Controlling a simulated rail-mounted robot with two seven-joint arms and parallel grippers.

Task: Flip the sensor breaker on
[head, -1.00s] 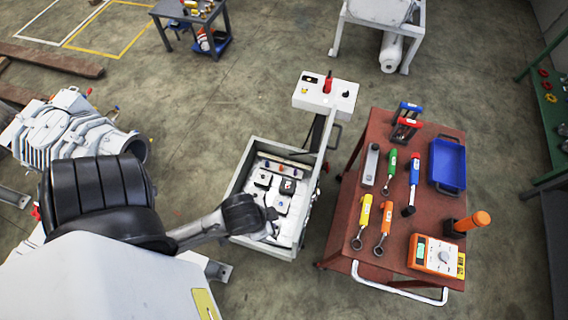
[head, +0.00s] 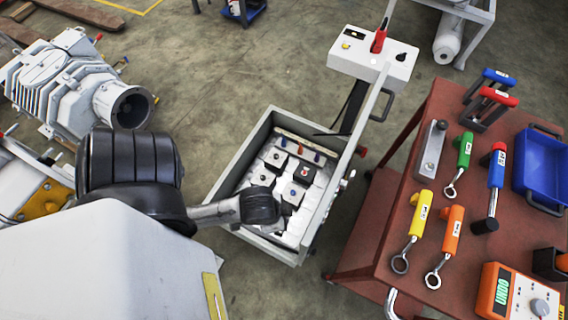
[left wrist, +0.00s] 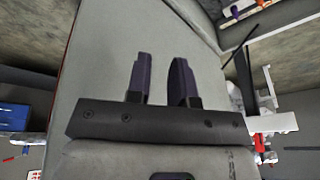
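The open control box (head: 218,205) stands left of the red cart in the head view. Inside it are several small dark breakers (head: 304,172) on pale blocks, and a row of small coloured parts along its back. I cannot tell which one is the sensor breaker. My left arm reaches in from the left, and its dark wrist is over the front part of the box; its fingers are hidden in the head view. In the left wrist view my left gripper (left wrist: 162,65) shows two dark fingers apart, with nothing between them, before a plain grey surface. My right gripper is out of view.
A white control panel (head: 372,68) with a red handle stands behind the box. The red cart (head: 390,215) with several tools, a blue tray (head: 540,165) and an orange meter is at right. A grey pump (head: 65,80) is at left. Bare floor lies behind the box.

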